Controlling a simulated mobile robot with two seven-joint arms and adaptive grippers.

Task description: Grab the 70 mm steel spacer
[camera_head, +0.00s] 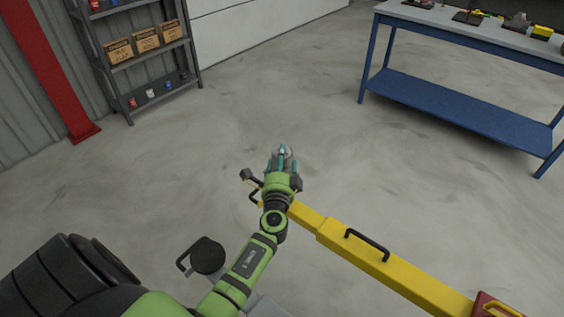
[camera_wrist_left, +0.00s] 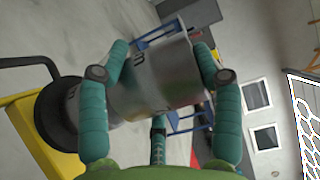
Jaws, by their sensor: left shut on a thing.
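My left gripper (camera_head: 284,160) is over the end of a yellow beam, its teal fingers closed around a silver metal cylinder (camera_head: 286,150). In the left wrist view the gripper (camera_wrist_left: 160,76) has a finger on each side of this steel spacer (camera_wrist_left: 163,72), which bears dark marking at its edge. A third finger shows below it. Another grey part with a black round end (camera_wrist_left: 55,110) is just left of the left finger; I cannot tell whether it touches the spacer. My right gripper is not in view.
The yellow beam (camera_head: 345,245) with a black handle runs to a red part (camera_head: 492,305) at lower right. A blue workbench (camera_head: 455,100) stands at upper right, a dark shelf (camera_head: 150,60) with boxes at upper left. A black round pad (camera_head: 208,255) is left of my arm. The floor beyond is clear.

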